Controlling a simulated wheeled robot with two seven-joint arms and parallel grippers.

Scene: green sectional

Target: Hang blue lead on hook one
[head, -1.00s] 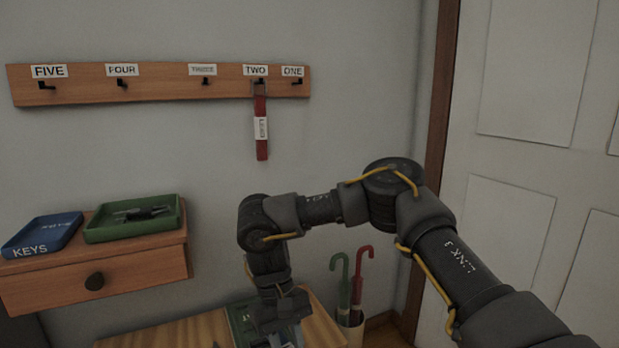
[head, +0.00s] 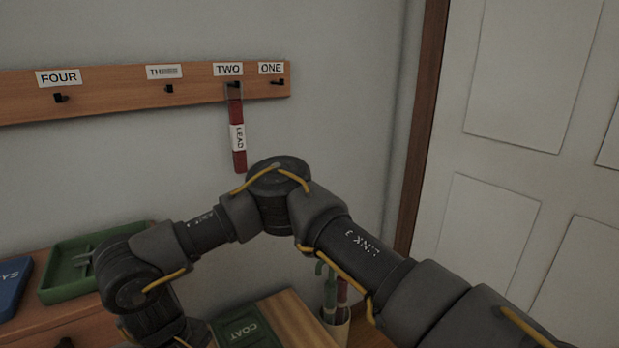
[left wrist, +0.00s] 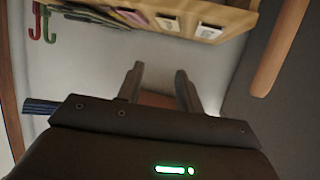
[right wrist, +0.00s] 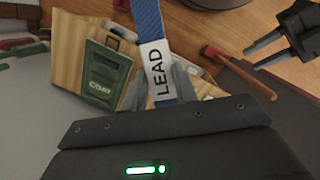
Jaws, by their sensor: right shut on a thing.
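The blue lead (right wrist: 148,18) is a blue strap with a white LEAD label in the right wrist view. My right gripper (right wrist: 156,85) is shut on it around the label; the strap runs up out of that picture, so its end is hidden. In the head view my right arm reaches left and down, with its gripper out of sight. Hook one (head: 279,83) is a small black hook at the right end of the wooden rack (head: 110,97), under the ONE label, and is bare. My left gripper (left wrist: 158,75) is open and empty.
A red lead (head: 238,160) hangs on hook two, just left of hook one. Hooks three and four look bare. A green tray (head: 60,285) stands at lower left, and a green COAT item (head: 245,332) at the bottom. Umbrellas (head: 328,290) stand near the door (head: 520,110).

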